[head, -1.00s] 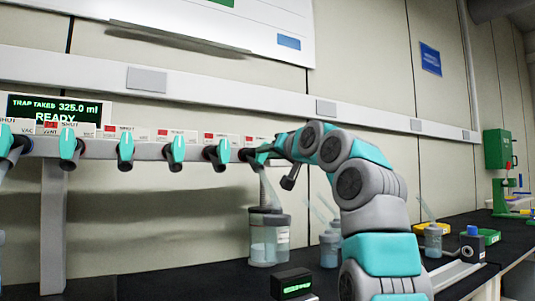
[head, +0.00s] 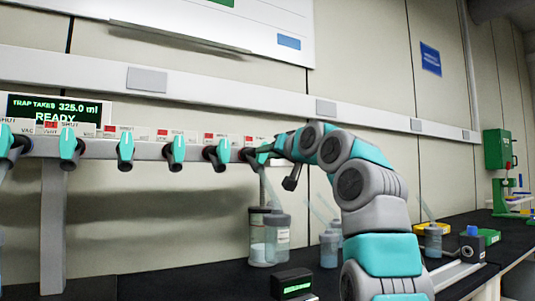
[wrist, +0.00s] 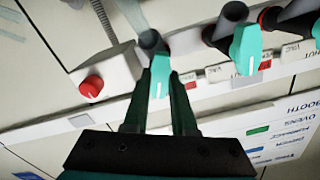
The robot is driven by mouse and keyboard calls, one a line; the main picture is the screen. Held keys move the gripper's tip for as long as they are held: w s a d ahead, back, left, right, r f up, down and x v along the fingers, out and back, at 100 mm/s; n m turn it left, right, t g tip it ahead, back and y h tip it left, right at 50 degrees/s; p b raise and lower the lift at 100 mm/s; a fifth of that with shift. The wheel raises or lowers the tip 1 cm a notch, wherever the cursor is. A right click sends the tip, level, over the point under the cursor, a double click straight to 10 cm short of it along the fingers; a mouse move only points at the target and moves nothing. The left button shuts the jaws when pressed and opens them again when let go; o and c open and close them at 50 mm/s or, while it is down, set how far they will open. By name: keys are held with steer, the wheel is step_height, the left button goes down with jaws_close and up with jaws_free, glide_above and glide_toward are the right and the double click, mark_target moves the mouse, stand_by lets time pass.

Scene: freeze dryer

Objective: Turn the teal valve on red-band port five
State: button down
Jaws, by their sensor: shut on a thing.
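A row of teal valve handles sits along the grey manifold (head: 98,150) in the head view, with small red-marked labels above several of them. My gripper (wrist: 160,80) is shut on the teal valve handle (wrist: 160,70) at the row's right end. In the head view this handle (head: 261,152) is partly hidden by my gripper and arm. The neighbouring teal valve (wrist: 246,50) stands apart from my fingers; it also shows in the head view (head: 222,151). Red bands show on neighbouring ports in the wrist view. The band of the held port is not clear.
A red knob (wrist: 91,87) on a white box is near my gripper. A display (head: 58,110) reads READY. More bottles (head: 329,250) stand on the black bench.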

steer(key=shift+f+n, duration=0.1)
steer(key=shift+n, duration=0.4)
steer(key=n+p, duration=0.1)
steer(key=n, duration=0.3)
steer(key=shift+w+d, duration=0.1)
steer(key=n, duration=0.3)
steer(key=shift+n, duration=0.3)
steer(key=n, duration=0.4)
steer(key=shift+d+p, duration=0.1)
steer(key=shift+p, duration=0.2)
steer(key=shift+r+n, duration=0.2)
steer(key=shift+n, duration=1.9)
steer(key=c, duration=0.7)
jaws_free()
